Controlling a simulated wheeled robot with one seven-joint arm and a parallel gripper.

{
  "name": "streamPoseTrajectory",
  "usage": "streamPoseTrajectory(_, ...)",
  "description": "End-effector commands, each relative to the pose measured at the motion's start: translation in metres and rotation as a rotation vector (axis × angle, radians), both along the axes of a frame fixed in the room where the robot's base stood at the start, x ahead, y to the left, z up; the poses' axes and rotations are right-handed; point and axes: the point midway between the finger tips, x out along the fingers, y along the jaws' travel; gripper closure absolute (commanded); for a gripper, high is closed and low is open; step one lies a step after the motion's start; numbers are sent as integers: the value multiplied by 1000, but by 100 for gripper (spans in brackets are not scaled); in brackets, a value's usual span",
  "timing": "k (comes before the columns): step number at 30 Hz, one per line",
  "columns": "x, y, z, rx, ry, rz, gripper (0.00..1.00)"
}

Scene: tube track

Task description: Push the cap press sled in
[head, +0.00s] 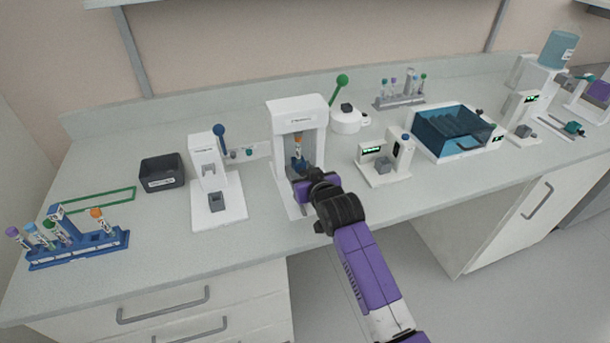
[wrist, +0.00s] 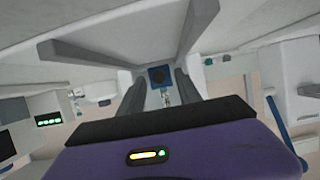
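The cap press (head: 296,112) is a white upright machine with a green-knobbed lever, in the middle of the bench. A tube with an orange cap (head: 298,141) stands upright in the blue sled (head: 298,163) in the press's opening. My gripper (head: 305,175) is at the front of the press, close to the sled, and partly hides it. In the wrist view, the two dark fingers (wrist: 160,88) stand apart with a gap between them. A blue block (wrist: 160,75), probably part of the sled, shows at the far end of the gap. Whether the fingers touch it is unclear.
A white device with a blue knob (head: 213,172) stands left of the press. A small scale-like device (head: 385,165) and a blue-lidded box (head: 455,130) stand to the right. A tube rack (head: 78,247) is at the far left. The bench front between rack and press is mostly clear.

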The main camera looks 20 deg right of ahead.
Motion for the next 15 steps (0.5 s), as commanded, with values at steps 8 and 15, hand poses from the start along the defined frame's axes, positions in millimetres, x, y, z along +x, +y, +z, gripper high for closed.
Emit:
streamPoseTrajectory(8,-1,0,-1,0,2,0,59)
streamPoseTrajectory(15,-18,0,5,1,1,-1,59)
